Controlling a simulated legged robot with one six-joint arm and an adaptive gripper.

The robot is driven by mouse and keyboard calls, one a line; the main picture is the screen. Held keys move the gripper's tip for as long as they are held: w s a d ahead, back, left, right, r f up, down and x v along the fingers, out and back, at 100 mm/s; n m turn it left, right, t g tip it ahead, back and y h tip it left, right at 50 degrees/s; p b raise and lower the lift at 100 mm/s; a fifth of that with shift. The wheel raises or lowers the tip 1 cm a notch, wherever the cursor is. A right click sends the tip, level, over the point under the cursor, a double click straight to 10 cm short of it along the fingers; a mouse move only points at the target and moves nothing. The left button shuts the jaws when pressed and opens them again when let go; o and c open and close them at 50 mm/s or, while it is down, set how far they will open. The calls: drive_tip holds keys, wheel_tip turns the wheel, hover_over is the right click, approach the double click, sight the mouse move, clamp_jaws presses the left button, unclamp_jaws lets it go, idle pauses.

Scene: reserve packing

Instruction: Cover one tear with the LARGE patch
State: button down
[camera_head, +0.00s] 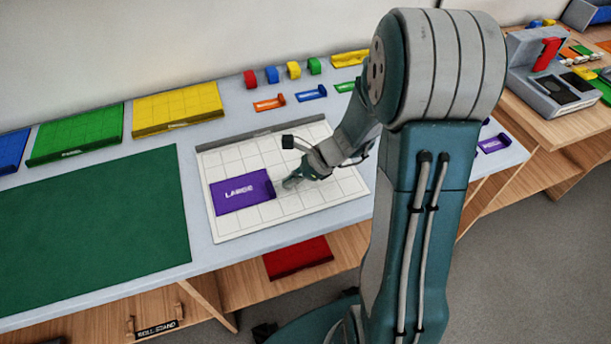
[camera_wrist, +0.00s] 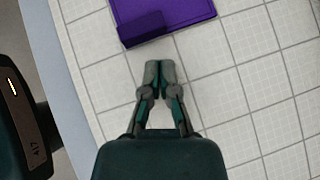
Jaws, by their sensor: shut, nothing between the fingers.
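The LARGE patch (camera_head: 242,192) is a flat purple piece with white lettering and a raised grip at its right end. It lies on the white gridded board (camera_head: 330,205), on the left part of it. In the wrist view the purple patch (camera_wrist: 178,12) shows at the top, cut off by the frame edge, with its raised grip (camera_wrist: 143,29) towards me. My gripper (camera_head: 289,184) is just right of the grip in the head view. In the wrist view my gripper (camera_wrist: 158,68) is shut and empty, its fingertips a little apart from the grip. No tear shows on the visible board.
A dark green mat (camera_head: 90,230) lies left of the board. Green (camera_head: 77,136) and yellow (camera_head: 177,109) panels stand along the back, with several small coloured pieces to their right. A red piece (camera_head: 298,257) is below the table's front edge. My arm hides the table's right part.

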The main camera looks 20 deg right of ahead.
drive_tip(key=shift+w+a, duration=0.1)
drive_tip(key=shift+a, duration=0.2)
drive_tip(key=shift+w+a, duration=0.2)
drive_tip(key=shift+a, duration=0.3)
drive_tip(key=shift+w+a, duration=0.15)
drive_tip(key=shift+a, duration=0.3)
